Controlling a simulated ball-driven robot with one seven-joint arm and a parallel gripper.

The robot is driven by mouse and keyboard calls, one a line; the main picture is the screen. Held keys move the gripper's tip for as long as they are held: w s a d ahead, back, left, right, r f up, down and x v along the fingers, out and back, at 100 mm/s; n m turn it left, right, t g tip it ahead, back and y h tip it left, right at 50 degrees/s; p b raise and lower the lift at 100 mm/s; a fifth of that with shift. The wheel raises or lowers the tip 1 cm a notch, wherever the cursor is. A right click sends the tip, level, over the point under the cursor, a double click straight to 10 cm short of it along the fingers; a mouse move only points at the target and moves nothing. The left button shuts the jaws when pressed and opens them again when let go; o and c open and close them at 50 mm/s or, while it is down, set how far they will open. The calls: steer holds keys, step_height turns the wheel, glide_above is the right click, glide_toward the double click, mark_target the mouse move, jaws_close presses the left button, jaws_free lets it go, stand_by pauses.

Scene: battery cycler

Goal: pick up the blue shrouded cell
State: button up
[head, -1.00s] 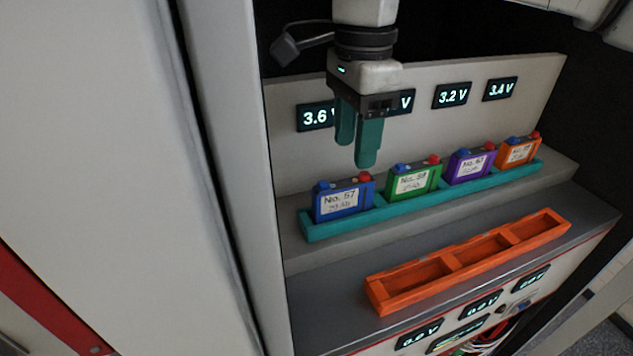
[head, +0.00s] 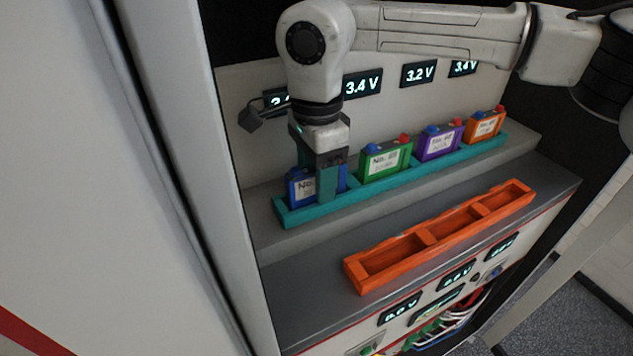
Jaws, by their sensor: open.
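The blue shrouded cell (head: 299,187) stands upright in the leftmost slot of the teal rack (head: 318,212). Its white label is partly covered by my gripper. My gripper (head: 328,196) points down at this cell, with its teal fingers open. One finger is in front of the cell; the other finger is mostly hidden behind the gripper and cell. I cannot tell whether the fingers touch the cell. The cell's top terminals are hidden by the gripper.
A green cell (head: 385,160), a purple cell (head: 440,142) and an orange cell (head: 486,125) stand to the right in the rack. An empty orange tray (head: 440,238) with three compartments lies on the lower grey shelf. A panel with voltage displays (head: 362,84) stands behind.

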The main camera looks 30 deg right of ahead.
steer(key=shift+f, duration=0.2)
jaws_close()
stand_by(0.3)
